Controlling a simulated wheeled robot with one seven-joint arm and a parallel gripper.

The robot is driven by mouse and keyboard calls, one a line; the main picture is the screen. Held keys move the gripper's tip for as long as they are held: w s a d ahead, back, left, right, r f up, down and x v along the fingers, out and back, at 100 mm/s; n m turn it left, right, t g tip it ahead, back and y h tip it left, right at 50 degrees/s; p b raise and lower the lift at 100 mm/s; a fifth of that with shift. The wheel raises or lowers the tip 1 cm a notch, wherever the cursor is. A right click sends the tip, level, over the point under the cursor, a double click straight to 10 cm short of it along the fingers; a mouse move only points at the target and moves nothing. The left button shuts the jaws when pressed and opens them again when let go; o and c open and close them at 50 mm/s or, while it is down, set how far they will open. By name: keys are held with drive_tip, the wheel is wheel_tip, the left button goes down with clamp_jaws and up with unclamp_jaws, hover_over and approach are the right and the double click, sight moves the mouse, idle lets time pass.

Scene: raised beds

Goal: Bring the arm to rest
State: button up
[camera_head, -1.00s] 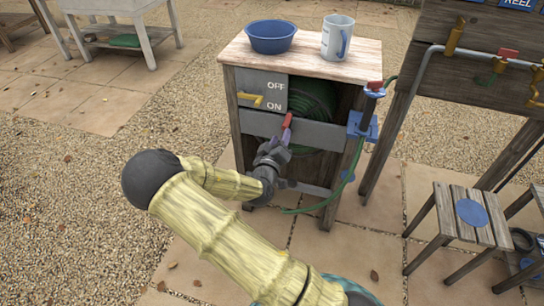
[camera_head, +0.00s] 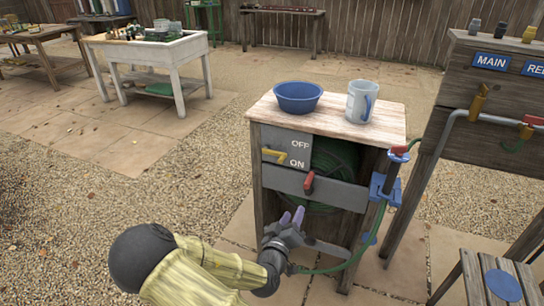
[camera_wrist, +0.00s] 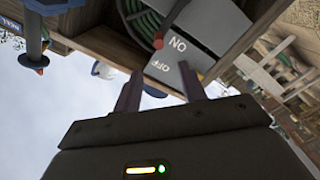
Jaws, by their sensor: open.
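My gripper (camera_head: 291,215) is in front of the lower part of a wooden hose cabinet (camera_head: 258,205), with its purple fingers apart and nothing between them. The fingertips are just below and left of a red lever (camera_head: 309,182) on the cabinet's grey crossbar; a gap shows between them. In the wrist view the two fingers of my gripper (camera_wrist: 160,90) stand apart, with the grey OFF/ON panel (camera_wrist: 182,50) beyond them. My arm is bent, its pale yellow links at the lower left in the head view.
A blue bowl (camera_head: 298,96) and a mug (camera_head: 361,101) stand on the cabinet top. A yellow lever (camera_head: 273,155) is on the panel. A blue fixture (camera_head: 386,188) with green hose is at the right side. A slatted stool (camera_head: 480,292) stands lower right. Gravel lies open to the left.

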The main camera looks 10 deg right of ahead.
drive_tip(key=shift+d+f, duration=0.1)
drive_tip(key=s+d+f+m+g+y, duration=0.2)
drive_tip(key=s+f+m+g+y, duration=0.3)
drive_tip(key=g, duration=0.4)
drive_tip(key=s+r+n+g+y, duration=0.2)
drive_tip(key=s+r+g+y, duration=0.2)
drive_tip(key=s+r, duration=0.75)
drive_tip(key=w+p+v, duration=0.2)
drive_tip(key=p+v, duration=0.9)
drive_tip(key=p, duration=0.1)
drive_tip(key=w+r+p+v, duration=0.1)
drive_tip(key=w+p+v, duration=0.1)
drive_tip(key=p+v, duration=1)
drive_tip(key=shift+a+r+p, duration=0.3)
drive_tip(key=shift+p, duration=0.35)
drive_tip(key=shift+w, duration=0.15)
